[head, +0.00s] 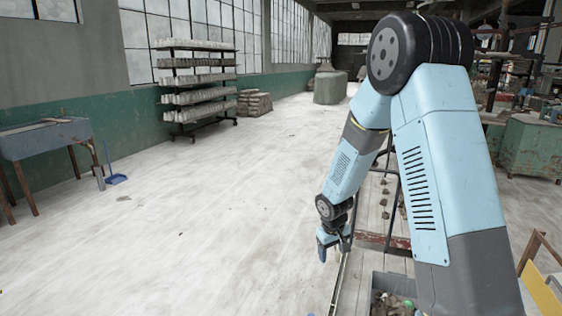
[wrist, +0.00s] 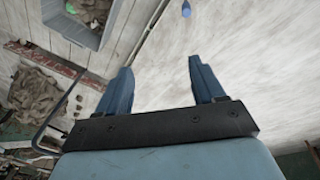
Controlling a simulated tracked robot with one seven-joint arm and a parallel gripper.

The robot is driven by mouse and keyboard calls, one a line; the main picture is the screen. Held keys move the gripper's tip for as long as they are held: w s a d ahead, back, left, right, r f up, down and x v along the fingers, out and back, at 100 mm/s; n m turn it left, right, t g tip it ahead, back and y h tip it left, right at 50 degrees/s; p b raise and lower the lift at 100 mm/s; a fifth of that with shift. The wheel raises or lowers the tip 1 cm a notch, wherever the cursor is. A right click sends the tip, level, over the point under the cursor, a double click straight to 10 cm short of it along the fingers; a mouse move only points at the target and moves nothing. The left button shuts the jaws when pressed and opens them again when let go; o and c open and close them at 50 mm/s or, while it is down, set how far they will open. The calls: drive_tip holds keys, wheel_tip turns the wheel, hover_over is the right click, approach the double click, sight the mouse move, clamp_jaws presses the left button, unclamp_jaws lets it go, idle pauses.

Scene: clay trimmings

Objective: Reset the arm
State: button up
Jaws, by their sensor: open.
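My arm, light blue and grey, reaches up and then down in the right half of the head view. My gripper (head: 334,248) hangs at its end, above the pale floor. In the wrist view my gripper (wrist: 160,85) shows two blue fingers spread wide apart with nothing between them. Behind the fingers the wrist view shows pale floor and a metal edge.
A grey bin (head: 395,284) with scraps stands at the bottom, near my arm; small dark lumps lie beyond it. A sink table (head: 45,140) and blue dustpan (head: 116,179) are at left, a shelf rack (head: 200,90) farther back. The floor at left centre is clear.

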drive_tip(key=s+d+r+m, duration=0.1)
drive_tip(key=s+d+r, duration=0.15)
drive_tip(key=r, duration=0.45)
drive_tip(key=s+d+r+m+t, duration=0.1)
drive_tip(key=s+r, duration=0.3)
drive_tip(key=r, duration=0.3)
drive_tip(key=s+d+r+m, duration=0.1)
drive_tip(key=s+d+r, duration=0.15)
drive_tip(key=r, duration=0.45)
drive_tip(key=s+r, duration=0.4)
drive_tip(key=s, duration=0.2)
drive_tip(key=s+r+m+t, duration=0.1)
drive_tip(key=s+r, duration=0.2)
drive_tip(key=s, duration=0.4)
drive_tip(key=s+d+r+t+y, duration=0.1)
drive_tip(key=s+r, duration=0.3)
drive_tip(key=s, duration=0.3)
drive_tip(key=shift+s+r+m, duration=0.2)
drive_tip(key=shift+r+m, duration=0.1)
drive_tip(key=shift+s, duration=0.3)
drive_tip(key=shift+c, duration=0.5)
